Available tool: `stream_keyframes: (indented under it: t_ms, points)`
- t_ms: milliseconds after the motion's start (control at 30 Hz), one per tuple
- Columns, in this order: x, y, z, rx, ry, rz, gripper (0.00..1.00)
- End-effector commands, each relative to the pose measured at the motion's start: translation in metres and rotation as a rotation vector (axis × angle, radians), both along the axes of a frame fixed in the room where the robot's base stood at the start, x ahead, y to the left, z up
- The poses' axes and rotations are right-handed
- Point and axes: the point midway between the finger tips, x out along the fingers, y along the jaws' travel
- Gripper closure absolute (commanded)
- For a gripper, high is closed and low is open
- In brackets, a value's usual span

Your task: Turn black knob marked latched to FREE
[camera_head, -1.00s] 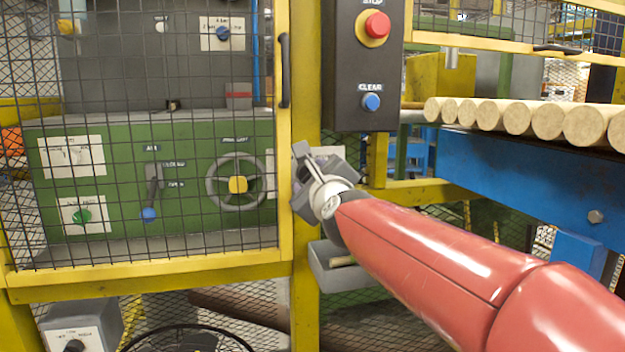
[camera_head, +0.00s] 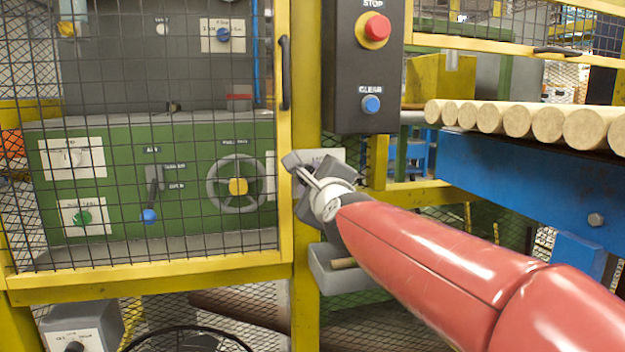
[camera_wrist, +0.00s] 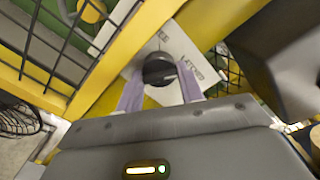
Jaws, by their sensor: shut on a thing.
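The black knob (camera_wrist: 158,67) sits in the middle of a white plate (camera_wrist: 201,63) in the wrist view. The plate has lettering on two sides: FREE toward the upper left and LATCHED to the right. My gripper (camera_wrist: 159,76) has its two pale purple fingers on opposite sides of the knob, shut on it. I cannot tell clearly which word the knob points to. In the head view my gripper (camera_head: 307,172) is at the yellow post and hides the knob; part of the white plate (camera_head: 333,155) shows behind it.
A yellow-framed mesh door (camera_head: 150,270) with a dark handle (camera_head: 284,72) is just left. A dark box (camera_head: 348,110) with a red STOP button (camera_head: 378,27) and blue CLEAR button (camera_head: 371,104) hangs above. A grey bin (camera_head: 345,270) is below; a blue log rail (camera_head: 500,180) is right.

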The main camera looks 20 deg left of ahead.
Motion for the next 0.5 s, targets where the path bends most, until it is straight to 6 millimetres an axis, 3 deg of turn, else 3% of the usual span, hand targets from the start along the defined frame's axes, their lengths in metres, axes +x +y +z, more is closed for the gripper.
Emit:
stream_keyframes:
  t_ms: [500]
  points:
    - [0.0007, -0.0010, 0.0007, -0.418, -0.252, 0.000, 0.86]
